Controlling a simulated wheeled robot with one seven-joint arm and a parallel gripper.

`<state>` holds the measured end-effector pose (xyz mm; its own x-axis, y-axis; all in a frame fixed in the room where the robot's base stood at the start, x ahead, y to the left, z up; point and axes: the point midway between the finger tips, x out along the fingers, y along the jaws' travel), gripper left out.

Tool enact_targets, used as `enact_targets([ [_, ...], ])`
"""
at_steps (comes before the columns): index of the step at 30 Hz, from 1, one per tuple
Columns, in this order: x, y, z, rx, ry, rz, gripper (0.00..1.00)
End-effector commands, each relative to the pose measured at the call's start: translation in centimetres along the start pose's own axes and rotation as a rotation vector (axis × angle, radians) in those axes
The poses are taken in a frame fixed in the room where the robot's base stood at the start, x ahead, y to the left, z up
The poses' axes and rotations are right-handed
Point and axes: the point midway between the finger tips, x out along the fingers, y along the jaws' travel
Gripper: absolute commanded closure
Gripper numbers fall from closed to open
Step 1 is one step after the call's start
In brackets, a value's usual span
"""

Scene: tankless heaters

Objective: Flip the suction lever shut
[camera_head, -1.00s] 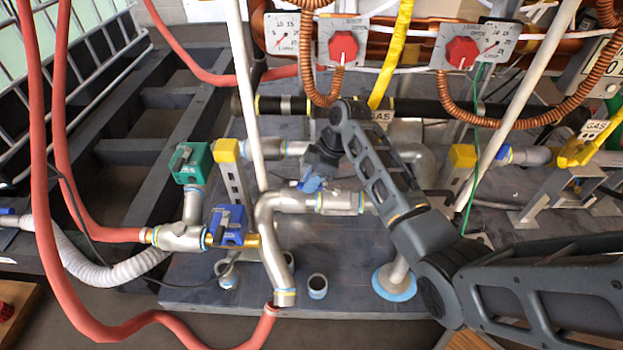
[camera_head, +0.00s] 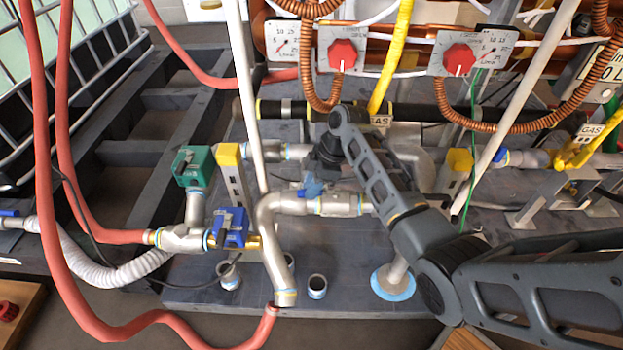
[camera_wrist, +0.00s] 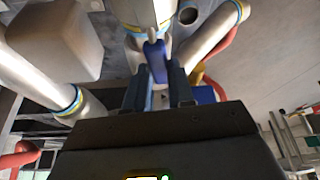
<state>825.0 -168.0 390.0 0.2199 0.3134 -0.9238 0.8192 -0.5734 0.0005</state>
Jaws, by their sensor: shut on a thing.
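A blue lever (camera_head: 312,189) sits on a silver pipe valve (camera_head: 338,204) in the middle of the head view. In the wrist view the blue lever (camera_wrist: 155,62) stands between the two dark fingers of my gripper (camera_wrist: 157,88), just below a silver pipe joint with blue and yellow bands. My gripper (camera_head: 318,175) comes down on the lever from above and is shut on it. The fingers partly cover the lever and its base.
A blue valve handle (camera_head: 230,227) and a green valve box (camera_head: 192,166) are to the left. Red hoses (camera_head: 62,250) run down the left side. A white upright pipe (camera_head: 246,90) stands close left of my gripper. Panels with red knobs (camera_head: 342,54) are behind.

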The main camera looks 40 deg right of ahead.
Motion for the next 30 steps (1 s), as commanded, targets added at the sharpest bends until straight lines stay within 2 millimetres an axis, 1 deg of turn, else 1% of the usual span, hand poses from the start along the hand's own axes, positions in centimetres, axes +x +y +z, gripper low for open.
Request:
enact_targets([
  [1,-0.4,-0.3,-0.1,-0.034,0.000,-0.017,1.00],
  [14,-0.5,-3.0,0.5,-0.408,0.000,-0.174,1.00],
  [30,-1.3,-5.5,2.5,-0.881,0.000,-0.370,1.00],
])
